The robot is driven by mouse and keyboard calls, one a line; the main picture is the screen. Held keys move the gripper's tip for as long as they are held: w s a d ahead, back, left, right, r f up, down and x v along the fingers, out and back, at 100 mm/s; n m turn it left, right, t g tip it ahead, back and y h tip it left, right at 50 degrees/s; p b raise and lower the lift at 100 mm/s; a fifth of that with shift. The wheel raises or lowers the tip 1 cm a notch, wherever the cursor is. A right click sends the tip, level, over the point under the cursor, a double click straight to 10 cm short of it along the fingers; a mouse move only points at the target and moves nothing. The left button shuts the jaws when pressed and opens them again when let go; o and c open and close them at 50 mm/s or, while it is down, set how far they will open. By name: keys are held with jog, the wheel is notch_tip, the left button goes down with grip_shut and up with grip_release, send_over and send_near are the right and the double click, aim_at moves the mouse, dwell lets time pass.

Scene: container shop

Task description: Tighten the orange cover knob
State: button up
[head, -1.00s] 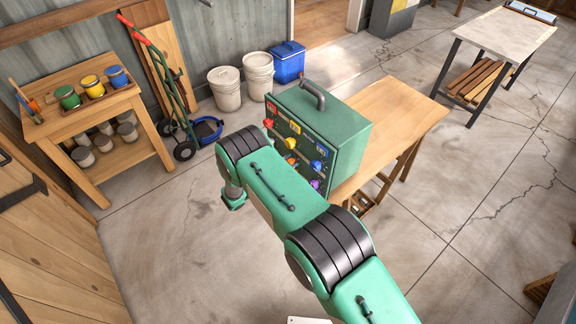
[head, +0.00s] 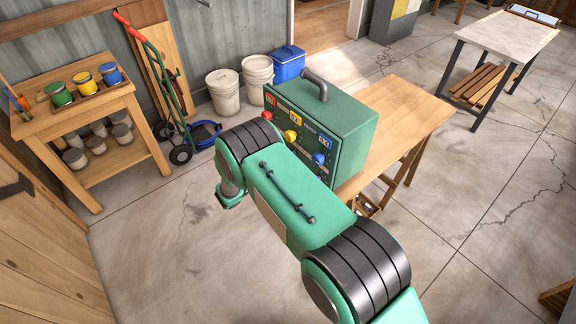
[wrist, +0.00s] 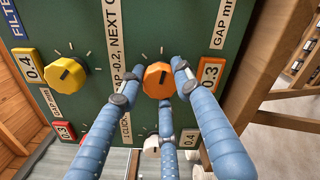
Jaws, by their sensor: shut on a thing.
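In the head view the green box (head: 345,125) stands on a wooden bench. My arm covers part of its front there, and the orange knob and gripper are hidden.
On the panel, a yellow knob (wrist: 66,73) sits left of the orange one, a white knob (wrist: 152,147) below, and a red knob (wrist: 85,120) lower left. The box has a grey top handle (head: 316,82). The wooden bench (head: 415,105) is bare right of it.

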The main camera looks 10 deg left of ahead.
jog(key=m+b, duration=0.4)
jog(key=shift+f, duration=0.3)
jog(key=shift+s+r+m+b, duration=0.1)
jog(key=shift+r+m+b, duration=0.05)
jog(key=shift+m+b, duration=1.15)
jog(key=o, duration=1.2)
jog(key=shift+r, duration=0.1)
jog(key=shift+a, duration=0.15)
jog(key=v, duration=1.1)
jog(key=shift+s+a, duration=0.2)
jog(key=shift+s, duration=0.1)
jog(key=shift+d, duration=0.1)
